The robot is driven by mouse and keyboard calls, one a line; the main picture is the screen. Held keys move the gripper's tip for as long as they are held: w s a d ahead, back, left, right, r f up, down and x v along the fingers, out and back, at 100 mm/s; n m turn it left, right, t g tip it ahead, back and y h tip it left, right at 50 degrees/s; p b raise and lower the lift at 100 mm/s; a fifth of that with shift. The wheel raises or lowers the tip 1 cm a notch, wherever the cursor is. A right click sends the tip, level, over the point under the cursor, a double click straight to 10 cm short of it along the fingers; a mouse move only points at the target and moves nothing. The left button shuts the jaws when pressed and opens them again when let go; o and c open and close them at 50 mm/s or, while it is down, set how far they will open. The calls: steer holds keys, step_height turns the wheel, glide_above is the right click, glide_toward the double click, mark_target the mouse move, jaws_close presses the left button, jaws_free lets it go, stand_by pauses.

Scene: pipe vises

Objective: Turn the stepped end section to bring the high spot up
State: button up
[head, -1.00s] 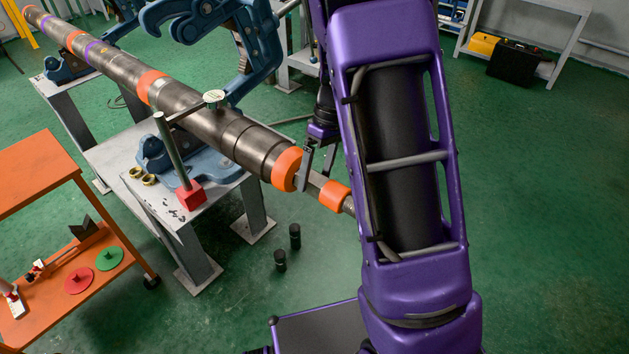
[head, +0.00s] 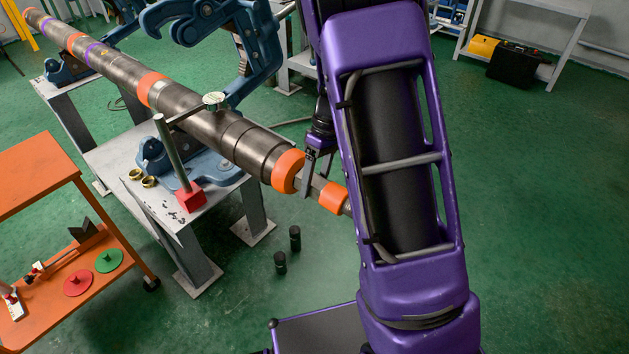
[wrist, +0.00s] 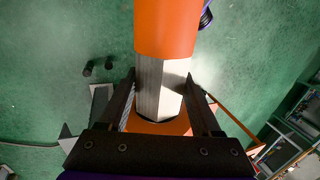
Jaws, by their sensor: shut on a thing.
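The stepped end section is the narrow grey end of a long dark pipe (head: 195,110). Its bare length (wrist: 158,88) shows flat faces in the wrist view and lies between a larger orange band (head: 287,171) and a smaller orange band (head: 333,196). My gripper (wrist: 160,80) is shut on this length, one finger on each side. In the head view my gripper (head: 315,180) reaches it from above, and my arm hides the far tip. A dial gauge (head: 215,101) on a post with a red base (head: 190,196) stands at the pipe; its reading is too small to tell.
The pipe rests on blue vises (head: 185,160) on a grey stand (head: 150,205). An open blue clamp (head: 250,45) rises behind it. An orange cart (head: 40,185) stands at left. Two black cylinders (head: 280,262) are on the floor below the pipe end.

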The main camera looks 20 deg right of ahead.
steer(key=shift+a+t+h, duration=0.1)
steer(key=shift+t+h, duration=0.2)
steer(key=shift+h, duration=0.1)
steer(key=t+h, duration=0.2)
steer(key=h, duration=0.1)
steer(key=shift+s+a+r, duration=0.1)
steer(key=shift+a+r, duration=0.05)
steer(key=shift+a, duration=0.05)
steer(key=t+h, duration=0.2)
steer(key=h, duration=0.1)
steer(key=shift+s+a+f+t+h, duration=0.1)
steer(key=shift+a+f+t+h, duration=0.1)
steer(key=shift+t+h, duration=0.15)
steer(key=t+h+b, duration=0.3)
steer(key=h, duration=0.1)
steer(key=shift+f, duration=0.25)
steer(key=shift+s+t+h+b, duration=0.1)
steer(key=shift+t+h+b, duration=1)
steer(key=shift+h, duration=0.65)
steer(key=shift+t, duration=0.35)
steer(key=shift+d, duration=0.1)
steer(key=o, duration=1.4)
